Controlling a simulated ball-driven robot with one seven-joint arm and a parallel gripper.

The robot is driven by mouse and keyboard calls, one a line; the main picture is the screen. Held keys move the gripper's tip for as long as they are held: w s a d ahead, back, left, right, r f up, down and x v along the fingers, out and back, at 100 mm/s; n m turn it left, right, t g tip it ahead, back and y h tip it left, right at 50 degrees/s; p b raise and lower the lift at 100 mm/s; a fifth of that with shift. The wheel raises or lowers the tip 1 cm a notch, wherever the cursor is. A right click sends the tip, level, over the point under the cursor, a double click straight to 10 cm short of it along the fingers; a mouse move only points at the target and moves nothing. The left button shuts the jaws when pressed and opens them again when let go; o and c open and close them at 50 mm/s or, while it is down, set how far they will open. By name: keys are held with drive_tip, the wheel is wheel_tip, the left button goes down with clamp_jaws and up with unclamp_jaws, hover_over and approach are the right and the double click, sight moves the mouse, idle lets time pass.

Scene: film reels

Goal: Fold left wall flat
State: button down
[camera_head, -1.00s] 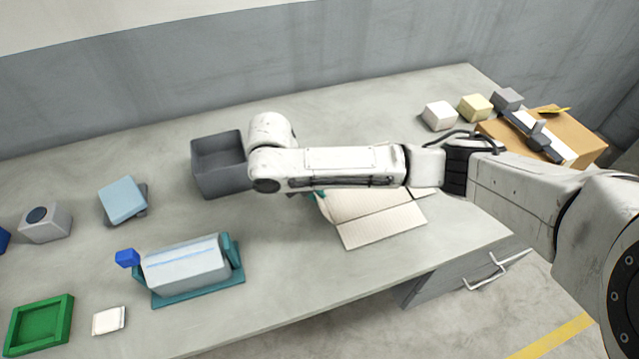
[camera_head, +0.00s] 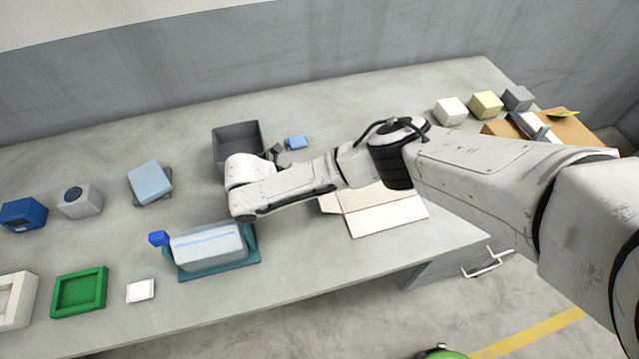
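A cream folding sheet or carton (camera_head: 392,213) lies opened out on the right part of the table. Its left flap (camera_head: 330,203) looks low, but I cannot tell whether it is fully flat. My forearm covers the sheet's back edge. Left of it, a grey block with a blue stripe (camera_head: 207,246) sits on a teal base (camera_head: 215,268). A teal piece at the base's right side is partly behind my wrist. My wrist hangs over the table between the grey bin and the teal base.
A grey open bin (camera_head: 238,140) stands behind my wrist, with a small blue block (camera_head: 296,142) beside it. Blue and grey blocks, a green tray (camera_head: 80,291) and a white tile (camera_head: 141,290) are at left. Several small blocks and a cardboard box (camera_head: 570,130) are at back right.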

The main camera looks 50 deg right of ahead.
idle(0.4)
drive_tip(key=c, duration=1.3)
unclamp_jaws()
